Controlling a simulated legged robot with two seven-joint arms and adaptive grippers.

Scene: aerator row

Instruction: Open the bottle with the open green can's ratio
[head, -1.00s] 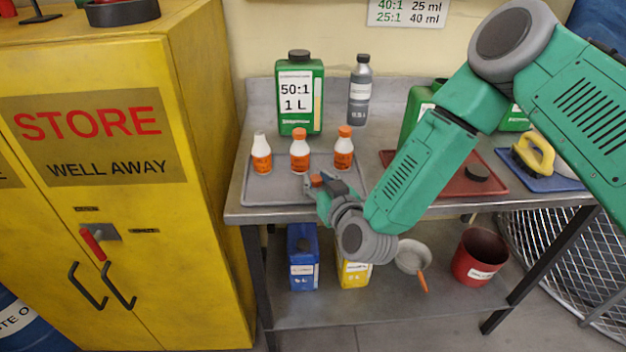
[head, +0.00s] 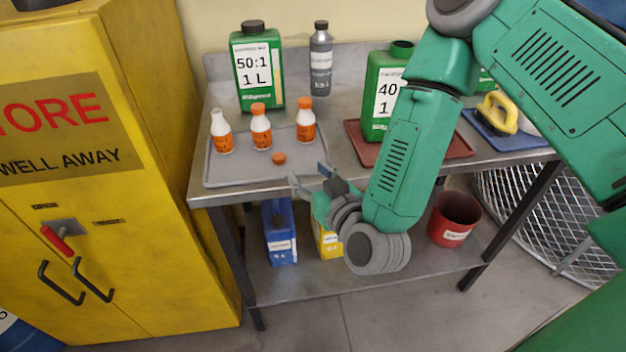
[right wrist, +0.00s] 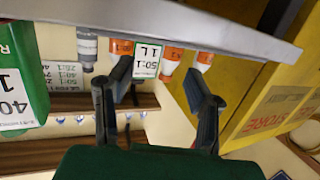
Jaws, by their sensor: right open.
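Three small bottles stand on a grey tray (head: 230,174). The left bottle (head: 222,133) has a bare white top; the middle bottle (head: 261,128) and right bottle (head: 305,121) wear orange caps. Their label print is too small to read. A loose orange cap (head: 278,158) lies on the tray. A green can marked 40:1 (head: 382,75) has an uncapped neck; another marked 50:1 (head: 257,70) has a dark cap on. My right gripper (head: 311,178) is open and empty at the bench's front edge; its spread fingers also show in the right wrist view (right wrist: 162,88). My left gripper is out of view.
A grey bottle (head: 321,60) stands behind the tray. A red tray (head: 358,143) holds the open can, and my arm covers part of it. A blue tray with a yellow-handled brush (head: 497,112) is at right. A yellow cabinet (head: 150,220) stands close at left.

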